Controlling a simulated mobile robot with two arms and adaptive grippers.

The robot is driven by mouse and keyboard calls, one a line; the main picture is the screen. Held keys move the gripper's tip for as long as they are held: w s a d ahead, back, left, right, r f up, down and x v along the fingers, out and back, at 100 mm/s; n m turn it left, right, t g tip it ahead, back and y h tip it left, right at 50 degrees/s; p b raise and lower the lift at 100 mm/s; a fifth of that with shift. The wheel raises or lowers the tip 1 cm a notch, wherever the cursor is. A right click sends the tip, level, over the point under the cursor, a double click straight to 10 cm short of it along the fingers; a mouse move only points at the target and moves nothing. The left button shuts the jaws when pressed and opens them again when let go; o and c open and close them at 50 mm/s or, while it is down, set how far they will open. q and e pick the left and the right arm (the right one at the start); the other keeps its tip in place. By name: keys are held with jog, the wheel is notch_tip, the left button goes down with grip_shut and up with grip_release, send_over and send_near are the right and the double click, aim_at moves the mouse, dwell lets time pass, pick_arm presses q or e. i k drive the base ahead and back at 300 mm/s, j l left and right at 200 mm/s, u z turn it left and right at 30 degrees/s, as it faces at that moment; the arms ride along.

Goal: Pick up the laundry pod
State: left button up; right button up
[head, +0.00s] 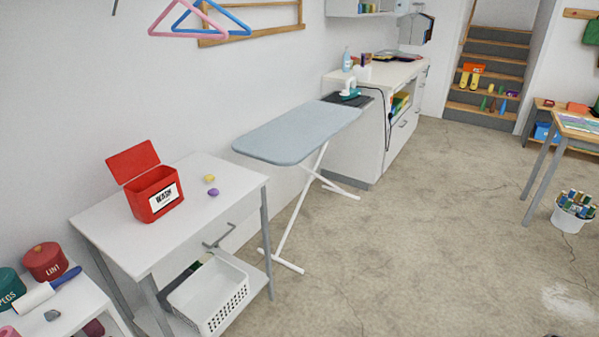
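Two small rounded items that look like laundry pods lie on the white table (199,226). One is a yellow pod (209,179) and the other is a purple pod (213,192), a little nearer the table's front edge. They lie close together, apart from each other, to the right of an open red box (157,195) with a white label and a raised lid. Neither of my grippers is in the head view.
A white basket (208,296) sits on the table's lower shelf. A low shelf at bottom left holds a red tin (45,262), a green tin and a lint roller (46,289). An ironing board (297,132) stands beyond the table. The concrete floor (400,230) to the right is mostly clear.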

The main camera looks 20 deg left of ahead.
aim_at(212, 192)
jog(key=i+l, duration=0.1)
jog(key=i, duration=0.35)
jog(key=i+l, duration=0.1)
jog(key=i, duration=0.35)
jog(key=i+l, duration=0.1)
jog(key=i, duration=0.35)
jog(key=u, duration=0.05)
